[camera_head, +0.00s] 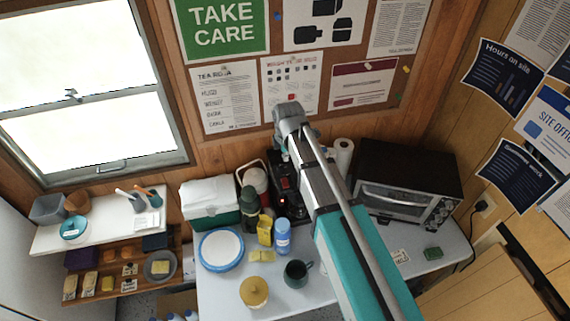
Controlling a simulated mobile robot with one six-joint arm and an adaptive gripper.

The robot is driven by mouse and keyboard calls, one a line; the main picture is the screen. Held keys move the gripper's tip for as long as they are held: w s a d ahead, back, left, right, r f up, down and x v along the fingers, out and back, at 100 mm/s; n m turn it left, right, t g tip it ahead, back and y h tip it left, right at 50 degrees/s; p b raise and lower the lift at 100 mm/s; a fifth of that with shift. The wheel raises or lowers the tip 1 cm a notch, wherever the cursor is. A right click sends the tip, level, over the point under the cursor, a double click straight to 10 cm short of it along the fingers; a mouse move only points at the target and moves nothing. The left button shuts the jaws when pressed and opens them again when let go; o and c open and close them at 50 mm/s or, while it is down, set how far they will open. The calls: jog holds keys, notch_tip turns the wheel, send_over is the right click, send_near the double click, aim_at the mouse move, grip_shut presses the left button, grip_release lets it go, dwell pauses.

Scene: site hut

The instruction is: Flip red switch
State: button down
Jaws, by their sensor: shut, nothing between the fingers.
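I cannot make out a red switch for certain. A dark machine (289,198) with small reddish marks stands at the back of the table, partly hidden by my arm. My arm reaches up from the lower right to a grey joint in front of the notice board. The rest of the arm past that joint is mostly hidden behind the links. My gripper does not show, so its place relative to the machine cannot be seen.
On the table (225,289) are a cool box (209,203), a blue-rimmed plate (221,250), a blue bottle (282,238), a dark mug (297,274), a yellow-lidded pot (254,292) and a toaster oven (400,203). A white shelf (97,236) is at left.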

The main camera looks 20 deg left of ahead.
aim_at(284, 180)
jog(key=shift+w+a+f+b, duration=0.15)
jog(key=shift+w+f+b, duration=0.15)
jog(key=shift+f+b, duration=1.95)
jog(key=shift+w+a+f+b, duration=0.2)
jog(key=shift+w+f+b, duration=0.05)
jog(key=shift+f+b, duration=2)
jog(key=shift+w+a+f+b, duration=0.15)
jog(key=shift+w+f+b, duration=0.15)
jog(key=shift+f+b, duration=1.95)
